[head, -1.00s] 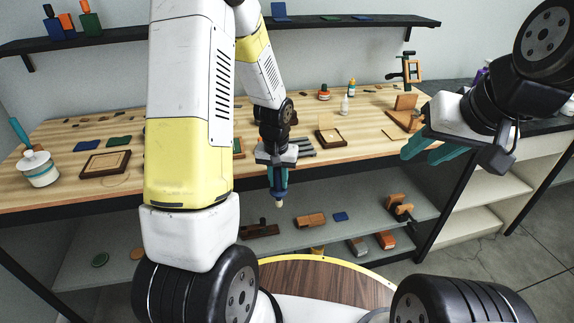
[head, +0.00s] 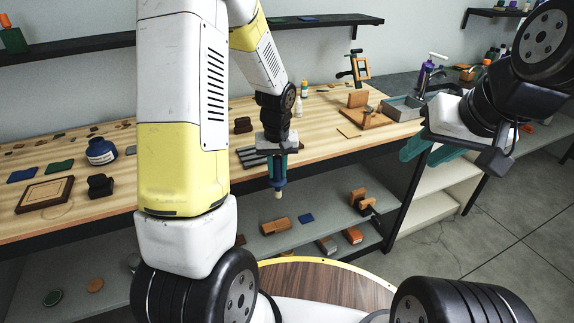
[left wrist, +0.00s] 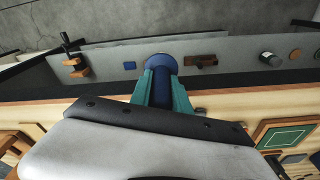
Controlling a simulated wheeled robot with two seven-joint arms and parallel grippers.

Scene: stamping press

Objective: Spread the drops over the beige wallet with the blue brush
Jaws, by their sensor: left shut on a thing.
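My left gripper (head: 279,178) is shut on the blue brush (head: 279,185), which hangs down with its pale tip lowest. In the head view the brush shows in front of the table's front edge. In the left wrist view the blue brush (left wrist: 160,66) sticks out between the teal fingers. My right gripper (head: 418,158) is open and empty, at the right of the head view by the table's right end. I cannot make out the beige wallet or any drops; my left arm and gripper hide part of the table top.
A grey lower shelf (head: 330,215) carries wooden blocks. A dark wall shelf (head: 330,22) runs above.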

